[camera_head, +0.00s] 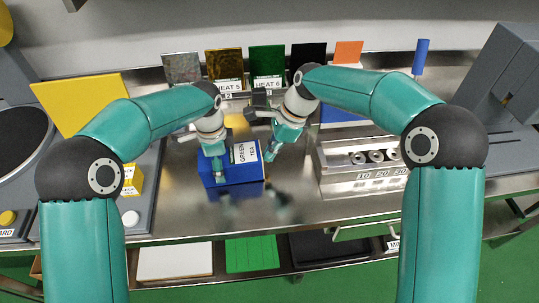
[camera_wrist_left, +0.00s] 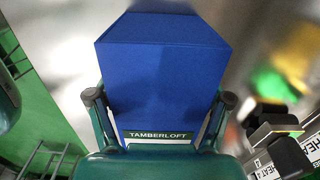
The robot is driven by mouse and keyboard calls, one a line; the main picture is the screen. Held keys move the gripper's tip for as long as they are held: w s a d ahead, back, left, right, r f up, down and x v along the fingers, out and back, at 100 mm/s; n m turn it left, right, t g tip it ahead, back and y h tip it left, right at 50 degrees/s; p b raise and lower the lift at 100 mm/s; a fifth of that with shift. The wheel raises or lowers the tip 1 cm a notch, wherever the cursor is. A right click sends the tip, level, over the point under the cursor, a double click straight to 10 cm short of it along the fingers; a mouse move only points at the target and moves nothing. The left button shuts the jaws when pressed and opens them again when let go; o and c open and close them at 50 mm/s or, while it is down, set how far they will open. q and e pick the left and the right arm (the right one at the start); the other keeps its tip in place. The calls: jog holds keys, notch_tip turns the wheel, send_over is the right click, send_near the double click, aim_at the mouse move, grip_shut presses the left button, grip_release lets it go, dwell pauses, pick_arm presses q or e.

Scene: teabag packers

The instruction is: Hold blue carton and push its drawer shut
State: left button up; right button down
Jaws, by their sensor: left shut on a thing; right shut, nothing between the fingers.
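The blue carton (camera_head: 232,174) stands on the steel bench in the head view, with a white GREEN TEA label on it. My left gripper (camera_head: 215,168) is shut on it from above. In the left wrist view the carton (camera_wrist_left: 165,70) fills the space between the two fingers, and a TAMBERLOFT label shows near the palm. My right gripper (camera_head: 270,153) is shut and empty, close to the carton's right end; whether it touches is unclear. I cannot make out the drawer or how far it stands out.
A steel block with round holes (camera_head: 335,183) stands to the right. Heat stations with coloured panels (camera_head: 267,62) line the back. A yellow panel (camera_head: 80,105) is at the left. Bare bench (camera_head: 180,215) lies in front of the carton, with trays on a shelf below.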

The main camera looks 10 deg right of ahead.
pick_arm(q)
jog(key=shift+s+f, duration=0.1)
jog(key=shift+f, duration=0.05)
jog(key=o, duration=1.1)
jog(key=shift+o, duration=0.5)
pick_arm(e)
jog(key=v, duration=0.8)
jog(key=shift+d, duration=0.2)
pick_arm(q)
jog(key=shift+r, duration=0.2)
pick_arm(e)
jog(key=shift+w, duration=0.1)
